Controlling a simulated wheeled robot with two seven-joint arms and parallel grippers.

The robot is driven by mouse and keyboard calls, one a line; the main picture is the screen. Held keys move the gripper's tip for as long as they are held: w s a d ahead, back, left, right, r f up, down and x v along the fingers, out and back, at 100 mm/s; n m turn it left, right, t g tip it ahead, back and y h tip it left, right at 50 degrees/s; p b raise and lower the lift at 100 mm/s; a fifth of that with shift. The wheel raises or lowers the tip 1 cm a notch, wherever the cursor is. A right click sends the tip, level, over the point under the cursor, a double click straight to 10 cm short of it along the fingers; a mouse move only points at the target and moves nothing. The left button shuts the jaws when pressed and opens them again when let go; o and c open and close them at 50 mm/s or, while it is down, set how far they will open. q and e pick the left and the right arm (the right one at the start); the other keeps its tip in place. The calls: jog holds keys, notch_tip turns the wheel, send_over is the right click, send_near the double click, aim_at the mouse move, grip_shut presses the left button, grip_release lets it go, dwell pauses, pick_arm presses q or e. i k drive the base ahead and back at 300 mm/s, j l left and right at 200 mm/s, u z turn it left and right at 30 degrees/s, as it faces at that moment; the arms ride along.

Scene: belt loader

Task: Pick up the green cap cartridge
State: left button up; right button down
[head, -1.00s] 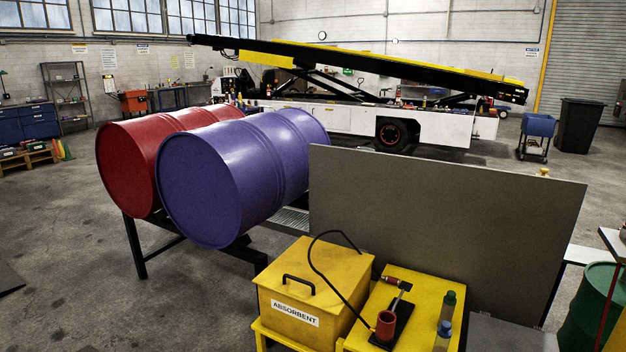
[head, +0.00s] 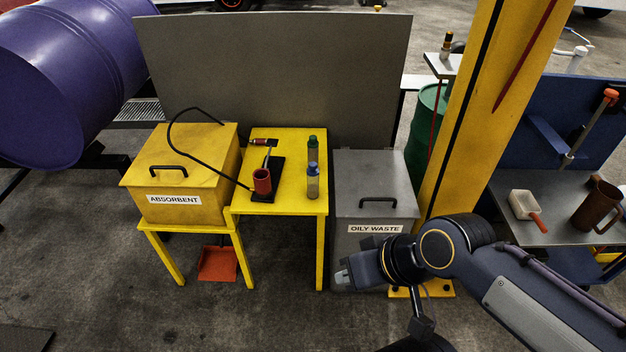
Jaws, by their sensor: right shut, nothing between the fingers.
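The green cap cartridge (head: 313,154) stands upright on the small yellow table (head: 265,138), near its right edge. A similar cartridge with a blue cap (head: 313,184) stands just in front of it and hides its lower part. My right gripper (head: 344,278) is shut and empty. In the picture it is below and right of the table top, in front of the grey oily waste bin, apart from both cartridges. My left gripper is not in view.
A red cup-like part (head: 262,182) on a black base stands left of the cartridges, with a black hose. The yellow absorbent box (head: 182,170) is left, the grey oily waste bin (head: 375,190) right. A grey panel (head: 270,75) rises behind; a yellow post (head: 480,100) stands right.

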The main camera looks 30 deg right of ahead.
aim_at(312, 145)
jog(key=i+z, duration=0.25)
jog(key=i, duration=0.6)
jog(key=i+z, duration=0.25)
jog(key=i, duration=0.55)
